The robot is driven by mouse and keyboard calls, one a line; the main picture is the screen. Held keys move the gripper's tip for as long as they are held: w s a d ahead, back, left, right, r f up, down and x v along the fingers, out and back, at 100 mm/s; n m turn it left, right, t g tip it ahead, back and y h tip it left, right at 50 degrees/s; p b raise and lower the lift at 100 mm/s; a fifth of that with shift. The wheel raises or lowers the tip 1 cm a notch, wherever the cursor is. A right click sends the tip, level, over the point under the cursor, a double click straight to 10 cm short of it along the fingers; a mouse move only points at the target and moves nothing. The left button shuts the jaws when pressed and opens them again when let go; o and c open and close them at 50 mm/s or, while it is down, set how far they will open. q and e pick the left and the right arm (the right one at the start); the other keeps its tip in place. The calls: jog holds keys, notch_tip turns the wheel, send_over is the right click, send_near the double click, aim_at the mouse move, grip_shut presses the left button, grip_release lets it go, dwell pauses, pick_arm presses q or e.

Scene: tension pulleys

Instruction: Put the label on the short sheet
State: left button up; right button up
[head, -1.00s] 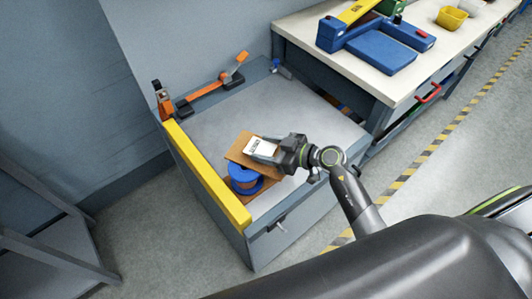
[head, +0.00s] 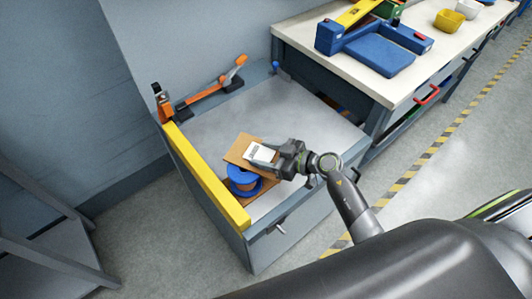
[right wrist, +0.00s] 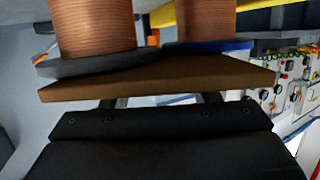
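The label (head: 261,154) is a small white card. It shows at the upper face of a brown sheet (head: 236,149), between the fingers of my right gripper (head: 268,156). The sheet lies on top of a spool with a blue flange (head: 241,188). In the right wrist view, the sheet (right wrist: 160,80) shows edge-on against two copper-wound spools (right wrist: 95,28), with the fingers (right wrist: 158,101) on its other side. The fingers stand apart, with a thin pale strip between them. I cannot tell whether they grip the label. My left gripper is out of view.
The grey-topped cabinet (head: 300,120) has a yellow rail (head: 208,180) along its left edge and an orange tool (head: 210,92) at the back. A workbench (head: 300,35) with a blue device (head: 385,55) stands to the right. The cabinet top behind the sheet is clear.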

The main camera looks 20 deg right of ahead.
jog(key=shift+o, duration=1.1)
jog(key=shift+s+f, duration=0.4)
jog(key=shift+f, duration=0.45)
jog(key=shift+w+r, duration=0.1)
jog(key=shift+r, duration=0.3)
jog(key=r+v, duration=0.1)
jog(key=v, duration=1.1)
jog(key=shift+w, duration=0.3)
